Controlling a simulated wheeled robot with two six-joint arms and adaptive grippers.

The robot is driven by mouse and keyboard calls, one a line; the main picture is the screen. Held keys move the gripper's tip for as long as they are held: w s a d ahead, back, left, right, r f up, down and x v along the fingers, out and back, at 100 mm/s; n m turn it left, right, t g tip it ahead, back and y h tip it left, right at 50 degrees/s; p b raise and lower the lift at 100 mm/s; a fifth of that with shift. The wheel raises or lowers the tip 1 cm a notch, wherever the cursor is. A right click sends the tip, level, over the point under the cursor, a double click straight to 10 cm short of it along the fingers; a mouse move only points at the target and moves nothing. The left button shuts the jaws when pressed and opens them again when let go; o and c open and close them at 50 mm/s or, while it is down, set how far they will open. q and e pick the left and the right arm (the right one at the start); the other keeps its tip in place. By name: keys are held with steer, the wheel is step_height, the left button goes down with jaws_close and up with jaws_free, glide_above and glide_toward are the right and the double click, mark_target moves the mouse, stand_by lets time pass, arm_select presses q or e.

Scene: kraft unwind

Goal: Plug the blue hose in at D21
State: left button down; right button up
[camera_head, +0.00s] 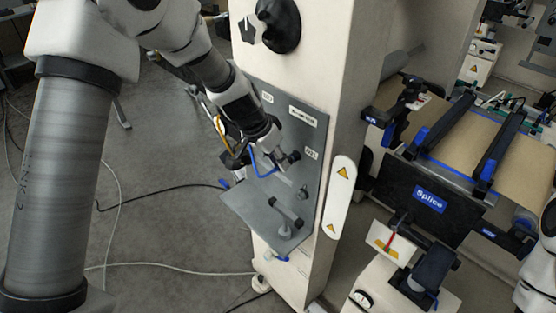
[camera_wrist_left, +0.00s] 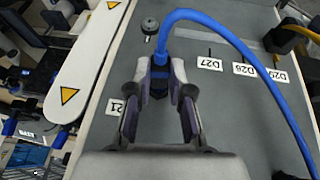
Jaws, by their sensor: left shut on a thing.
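The blue hose (camera_head: 262,174) loops beside my left gripper (camera_head: 284,160) at the grey panel (camera_head: 262,205). In the left wrist view the two fingers of my left gripper (camera_wrist_left: 160,76) are shut around the end of the blue hose (camera_wrist_left: 225,32). The hose bends up and away to the right. A white label reading D21 (camera_head: 311,153) is on the panel, right of the gripper; in the left wrist view this label (camera_wrist_left: 116,107) is partly hidden by the finger. Whether the hose end touches a port is hidden. My right gripper is not in view.
A round grey fitting (camera_wrist_left: 150,25) stands beyond the fingers. Labels D27 (camera_wrist_left: 210,64) and D26 (camera_wrist_left: 244,70) and a yellow hose (camera_wrist_left: 302,32) lie right of it. A white warning strip (camera_head: 339,196) edges the panel. The Splice unit (camera_head: 430,198) stands at right.

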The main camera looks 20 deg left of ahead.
arm_select(q)
steer(key=c, duration=1)
jaws_free()
